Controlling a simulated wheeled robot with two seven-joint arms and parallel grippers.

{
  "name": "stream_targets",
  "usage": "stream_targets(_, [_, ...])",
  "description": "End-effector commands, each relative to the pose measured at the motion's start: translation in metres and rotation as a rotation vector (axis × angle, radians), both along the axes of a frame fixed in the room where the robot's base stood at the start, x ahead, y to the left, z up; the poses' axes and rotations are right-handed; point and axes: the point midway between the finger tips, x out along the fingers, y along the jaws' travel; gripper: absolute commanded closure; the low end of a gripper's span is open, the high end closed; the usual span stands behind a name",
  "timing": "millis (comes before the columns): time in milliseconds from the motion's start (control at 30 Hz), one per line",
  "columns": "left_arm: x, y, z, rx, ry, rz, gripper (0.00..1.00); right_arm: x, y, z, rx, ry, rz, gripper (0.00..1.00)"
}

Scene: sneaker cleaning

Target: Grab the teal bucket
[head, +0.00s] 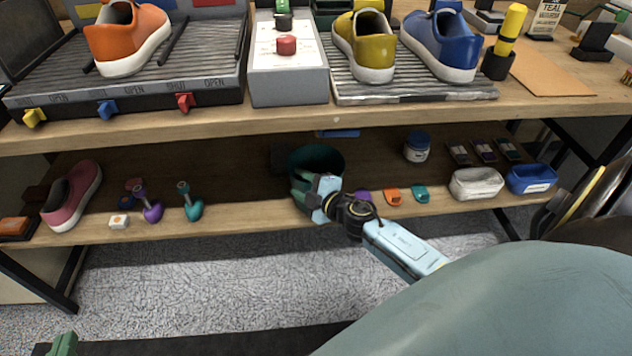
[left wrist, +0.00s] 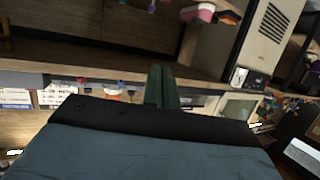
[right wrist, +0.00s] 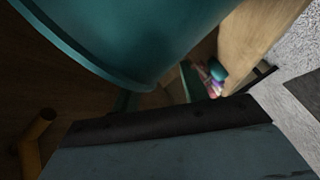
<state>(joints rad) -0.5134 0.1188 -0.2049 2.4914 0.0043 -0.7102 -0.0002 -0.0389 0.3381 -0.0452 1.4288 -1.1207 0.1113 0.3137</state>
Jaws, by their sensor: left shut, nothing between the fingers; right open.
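The teal bucket (head: 318,160) stands on the lower shelf, near its middle, with its dark open top facing up. My right gripper (head: 301,191) is at the bucket's front left side and partly hides it. In the right wrist view, the bucket (right wrist: 135,38) fills the upper left, and my open right gripper (right wrist: 157,92) has its green fingers apart close to the bucket's lower edge. I cannot tell whether they touch it. My left gripper (head: 63,345) is at the bottom left, away from the shelf. Its green fingers (left wrist: 161,88) are together and empty in the left wrist view.
The upper shelf (head: 200,127) lies above the bucket. A pink shoe (head: 73,195), a purple brush (head: 150,208) and a teal brush (head: 189,205) are left of it. A blue-lidded jar (head: 417,148) and a white bin (head: 476,184) are to its right.

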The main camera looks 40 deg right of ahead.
Motion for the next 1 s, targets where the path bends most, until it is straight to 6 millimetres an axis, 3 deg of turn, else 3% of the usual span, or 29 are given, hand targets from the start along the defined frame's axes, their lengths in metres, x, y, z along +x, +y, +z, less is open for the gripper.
stream_targets(167, [0.004, -0.004, 0.012, -0.022, -0.077, -0.006, 1.00, 0.010, 0.001, -0.002, -0.002, 0.001, 0.001, 0.56])
stream_targets(433, [0.005, -0.004, 0.014, -0.024, -0.085, -0.006, 1.00, 0.011, 0.001, -0.002, -0.001, 0.001, 0.001, 0.57])
stream_targets(767, [0.005, -0.004, 0.013, -0.023, -0.082, -0.006, 1.00, 0.010, 0.001, -0.002, -0.001, 0.001, 0.000, 1.00])
stream_targets(1000, [0.005, -0.004, 0.013, -0.023, -0.081, -0.006, 1.00, 0.011, 0.001, -0.002, -0.001, 0.001, 0.000, 1.00])
